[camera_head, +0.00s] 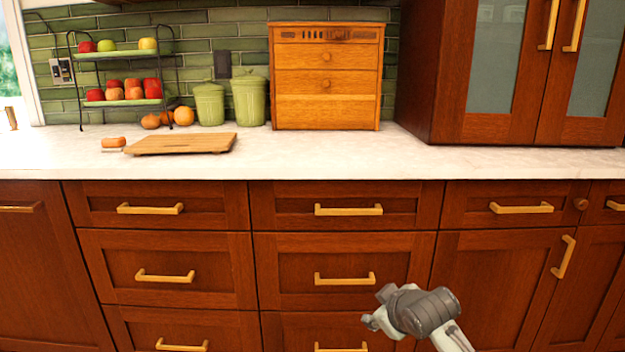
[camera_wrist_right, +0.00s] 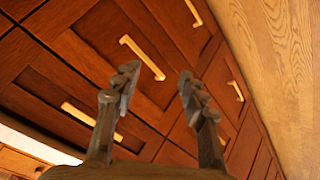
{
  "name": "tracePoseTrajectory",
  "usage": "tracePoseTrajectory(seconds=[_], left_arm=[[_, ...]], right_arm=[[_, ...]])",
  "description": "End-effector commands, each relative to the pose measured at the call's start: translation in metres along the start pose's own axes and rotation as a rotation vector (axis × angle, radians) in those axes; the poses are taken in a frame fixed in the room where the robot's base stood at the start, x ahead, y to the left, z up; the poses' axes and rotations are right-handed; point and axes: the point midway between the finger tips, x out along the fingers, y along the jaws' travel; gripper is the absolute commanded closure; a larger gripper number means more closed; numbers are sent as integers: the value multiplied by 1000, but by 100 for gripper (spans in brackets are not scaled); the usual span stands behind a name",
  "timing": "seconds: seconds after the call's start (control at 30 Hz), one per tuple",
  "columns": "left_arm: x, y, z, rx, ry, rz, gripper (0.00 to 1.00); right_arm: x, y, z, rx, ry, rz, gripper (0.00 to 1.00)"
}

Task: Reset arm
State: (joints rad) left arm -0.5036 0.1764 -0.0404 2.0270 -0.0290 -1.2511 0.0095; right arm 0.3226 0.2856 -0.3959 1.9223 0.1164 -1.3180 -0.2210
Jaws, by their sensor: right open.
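My right gripper (camera_head: 376,310) shows at the bottom right of the head view, in front of the lower wooden drawers. In the right wrist view its two fingers (camera_wrist_right: 155,95) are spread apart with nothing between them. Beyond the fingers are brown drawer fronts (camera_wrist_right: 100,45) with a gold handle (camera_wrist_right: 142,57). It touches nothing that I can see. My left gripper is in neither view.
A white counter (camera_head: 310,160) runs above the drawers (camera_head: 345,270). On it stand a cutting board (camera_head: 182,143), a fruit rack (camera_head: 124,104), green canisters (camera_head: 249,100) and a wooden box (camera_head: 327,75). Wooden floor (camera_wrist_right: 285,60) shows at the right of the wrist view.

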Motion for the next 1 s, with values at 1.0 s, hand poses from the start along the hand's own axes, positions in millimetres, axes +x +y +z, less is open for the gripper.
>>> tracePoseTrajectory(seconds=[1.0], left_arm=[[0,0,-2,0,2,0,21]], right_arm=[[-68,-152,390,497,-588,-38,58]])
